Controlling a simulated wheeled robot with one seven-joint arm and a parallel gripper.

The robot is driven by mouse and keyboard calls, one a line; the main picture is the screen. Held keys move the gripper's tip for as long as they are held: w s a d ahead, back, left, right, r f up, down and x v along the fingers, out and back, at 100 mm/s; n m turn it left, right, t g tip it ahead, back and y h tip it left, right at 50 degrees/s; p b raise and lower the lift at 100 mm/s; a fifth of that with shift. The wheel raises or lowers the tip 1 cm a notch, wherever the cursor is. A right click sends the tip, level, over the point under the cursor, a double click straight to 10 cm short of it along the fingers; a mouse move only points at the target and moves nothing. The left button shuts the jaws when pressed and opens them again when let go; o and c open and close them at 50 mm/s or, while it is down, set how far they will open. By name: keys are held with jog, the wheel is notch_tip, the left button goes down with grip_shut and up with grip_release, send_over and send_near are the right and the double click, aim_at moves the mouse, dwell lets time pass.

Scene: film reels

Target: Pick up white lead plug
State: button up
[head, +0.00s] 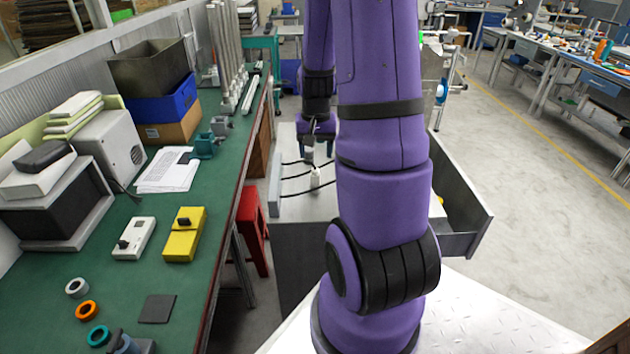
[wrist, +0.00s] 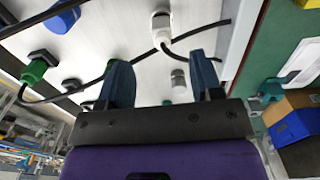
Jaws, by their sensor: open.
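The white lead plug (wrist: 161,27) is in the upper middle of the wrist view, with a black cable at its end. It lies beyond my fingertips and apart from them. In the head view a small white plug-like piece (head: 315,178) stands just below my gripper (head: 319,143). My gripper also shows in the wrist view (wrist: 162,73), its two blue-grey fingers spread apart with nothing held. A second small white and grey cylinder (wrist: 179,80) appears between the fingers in the wrist view; I cannot tell its exact kind.
A blue plug (wrist: 63,19) and a green plug (wrist: 36,70) are to the left in the wrist view, among black cables on a pale surface. The green workbench (head: 190,225) runs along the left. A red stool (head: 254,230) and an open grey drawer (head: 464,200) flank the arm.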

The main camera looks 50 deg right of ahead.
aim_at(315, 174)
notch_tip(315, 174, down, 6)
jog(key=shift+r, duration=0.1)
jog(key=shift+w+d+f, duration=0.15)
jog(key=shift+f, duration=1.1)
jog(key=shift+w+d+f, duration=0.1)
jog(key=shift+w+f, duration=0.05)
jog(key=shift+f, duration=1.05)
jog(key=c, duration=1)
